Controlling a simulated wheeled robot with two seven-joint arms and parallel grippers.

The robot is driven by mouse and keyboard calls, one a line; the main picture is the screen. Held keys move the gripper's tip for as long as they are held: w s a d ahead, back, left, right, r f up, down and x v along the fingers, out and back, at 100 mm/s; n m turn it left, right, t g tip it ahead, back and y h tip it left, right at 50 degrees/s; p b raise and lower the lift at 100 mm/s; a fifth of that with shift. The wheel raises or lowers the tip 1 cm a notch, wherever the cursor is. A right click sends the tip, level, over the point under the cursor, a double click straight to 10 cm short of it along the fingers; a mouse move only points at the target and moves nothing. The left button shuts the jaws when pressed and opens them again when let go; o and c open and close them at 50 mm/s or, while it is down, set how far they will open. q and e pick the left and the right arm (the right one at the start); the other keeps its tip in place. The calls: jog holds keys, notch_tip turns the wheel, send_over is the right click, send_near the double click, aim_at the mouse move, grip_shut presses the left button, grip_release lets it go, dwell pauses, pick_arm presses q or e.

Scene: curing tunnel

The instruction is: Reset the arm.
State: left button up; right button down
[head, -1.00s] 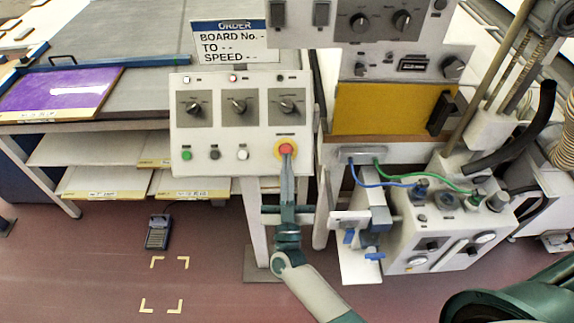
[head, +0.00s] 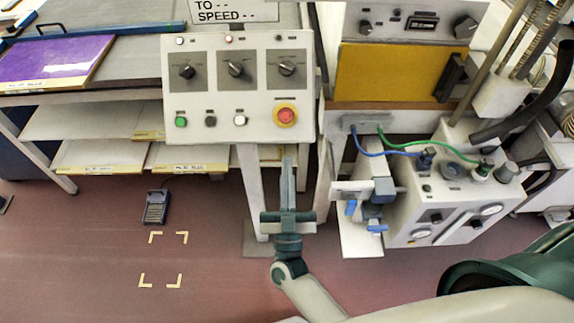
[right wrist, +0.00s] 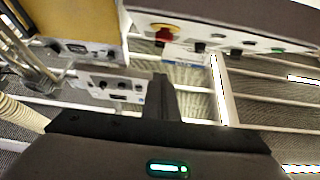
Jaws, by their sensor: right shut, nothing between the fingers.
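My right gripper (head: 288,162) is shut and empty. In the head view it points up, with its tips a little below the control panel (head: 216,135). The red emergency button (head: 286,115) with its yellow ring sits at the panel's lower right, apart from the fingertips and fully in sight. In the right wrist view my shut fingers (right wrist: 160,84) stand in the middle, and the red button (right wrist: 165,33) shows beyond them. My left gripper is not in view.
A machine with blue and green hoses (head: 440,210) stands close on the right. A yellow panel (head: 390,75) is above it. A foot pedal (head: 156,207) and corner marks (head: 163,260) lie on the floor at left. Floor left of my arm is open.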

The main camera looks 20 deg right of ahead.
jog(key=shift+f, duration=0.1)
dwell(0.6)
jog(key=s+a+f+n+g+y+b, duration=0.15)
jog(key=f+n+g+y, duration=0.3)
jog(key=f, duration=1.25)
jog(key=s+a+f+n+g+y, duration=0.25)
jog(key=f+g+y, duration=0.2)
jog(key=f, duration=1.25)
jog(key=s+d+f+g+b, duration=0.1)
jog(key=s+d+f+g, duration=0.1)
jog(key=s+f, duration=0.55)
jog(key=s+d+f+g, duration=0.3)
jog(key=s+f, duration=0.1)
jog(key=f, duration=0.6)
jog(key=s+d+f+g, duration=0.2)
jog(key=s+d+f, duration=0.1)
jog(key=s, duration=0.6)
jog(key=s+d+f+m+g+h+b, duration=0.1)
jog(key=s+d+f+g, duration=0.2)
jog(key=s+f, duration=0.3)
jog(key=s+d+f+g+h, duration=0.1)
jog(key=s+d+f+g, duration=0.2)
jog(key=s, duration=0.9)
notch_tip(320, 180, down, 2)
jog(key=shift+d+b, duration=0.3)
jog(key=shift+d, duration=0.75)
